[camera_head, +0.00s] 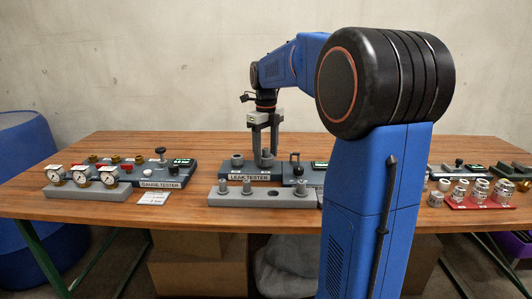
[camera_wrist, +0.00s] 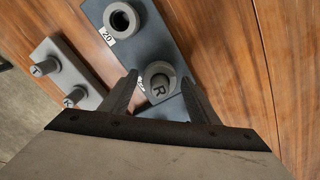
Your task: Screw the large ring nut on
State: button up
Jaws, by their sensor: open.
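The leak tester (camera_head: 250,172) is a dark block on the table with grey round sockets on top. One socket (camera_wrist: 122,20), beside a label 20, is empty. A grey cylinder marked R (camera_wrist: 158,90) stands upright in the other socket, whose round rim (camera_wrist: 157,68) shows around it. My gripper (camera_head: 264,150) points down over this cylinder. In the wrist view its open fingers (camera_wrist: 160,84) are on either side of the cylinder, apparently apart from it. I cannot tell for certain which part is the large ring nut.
A grey rack (camera_head: 262,194) with upright pegs lies in front of the tester. The gauge tester (camera_head: 175,180) and gauges (camera_head: 82,176) are at left. Silver fittings stand on a red tray (camera_head: 487,204) at right. My arm hides the table's middle right.

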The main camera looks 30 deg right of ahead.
jog(key=shift+n, duration=1)
jog(key=shift+n, duration=1.1)
jog(key=n, duration=0.3)
jog(key=shift+n, duration=0.4)
jog(key=n, duration=0.3)
jog(key=shift+n, duration=1.5)
